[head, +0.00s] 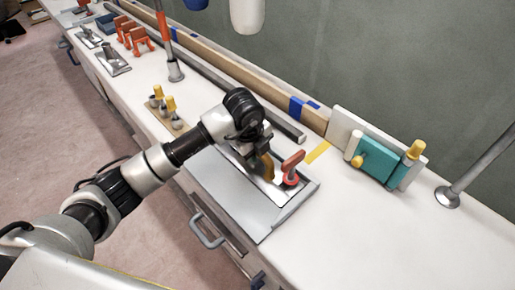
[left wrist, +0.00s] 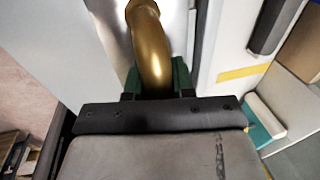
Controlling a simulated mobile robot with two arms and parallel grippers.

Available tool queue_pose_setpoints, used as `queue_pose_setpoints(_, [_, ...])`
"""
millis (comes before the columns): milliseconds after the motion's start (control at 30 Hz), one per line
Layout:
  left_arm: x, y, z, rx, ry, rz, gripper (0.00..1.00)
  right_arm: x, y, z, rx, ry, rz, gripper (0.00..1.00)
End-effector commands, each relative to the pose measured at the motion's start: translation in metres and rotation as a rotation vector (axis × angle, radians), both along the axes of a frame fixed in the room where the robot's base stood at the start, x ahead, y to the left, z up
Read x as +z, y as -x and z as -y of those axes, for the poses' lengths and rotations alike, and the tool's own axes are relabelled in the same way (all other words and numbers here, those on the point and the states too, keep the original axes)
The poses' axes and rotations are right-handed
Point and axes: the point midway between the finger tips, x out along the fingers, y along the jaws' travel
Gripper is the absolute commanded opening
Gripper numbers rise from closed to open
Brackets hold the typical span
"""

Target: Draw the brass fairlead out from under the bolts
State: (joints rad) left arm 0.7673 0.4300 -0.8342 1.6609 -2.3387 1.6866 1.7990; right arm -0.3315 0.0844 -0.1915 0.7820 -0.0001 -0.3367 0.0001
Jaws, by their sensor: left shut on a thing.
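The brass fairlead (head: 268,169) shows in the head view as a small curved brass piece over the grey metal tray (head: 235,205), under my left gripper. In the left wrist view the brass fairlead (left wrist: 150,45) is a thick bent tube between the green fingers of my left gripper (left wrist: 156,80), which is shut on it. My gripper and wrist hide part of it in the head view. I cannot make out bolts over it, nor whether it touches the tray. My right gripper is in neither view.
A red-handled part (head: 291,166) stands close to the right of the fairlead. Yellow-topped pegs (head: 170,104) stand on a wooden strip behind my arm. A teal block (head: 375,162) leans at the right. The bench front right is clear.

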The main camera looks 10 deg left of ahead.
Motion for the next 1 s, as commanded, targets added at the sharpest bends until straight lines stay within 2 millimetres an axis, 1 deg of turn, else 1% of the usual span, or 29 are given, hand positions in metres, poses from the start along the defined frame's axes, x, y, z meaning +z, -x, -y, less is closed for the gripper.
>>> queue_pose_setpoints(167, [0.000,0.004,-0.004,0.001,-0.002,-0.002,0.00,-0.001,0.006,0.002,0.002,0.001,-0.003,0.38])
queue_pose_setpoints(500, [0.000,0.012,-0.009,0.000,-0.002,-0.002,0.00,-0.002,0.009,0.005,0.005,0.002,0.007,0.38])
queue_pose_setpoints(800, [0.000,0.020,-0.014,0.000,-0.002,-0.002,0.00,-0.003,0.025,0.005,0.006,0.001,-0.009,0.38])
queue_pose_setpoints(1000, [0.001,0.026,-0.018,0.001,-0.001,0.000,0.00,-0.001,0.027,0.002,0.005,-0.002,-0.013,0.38])
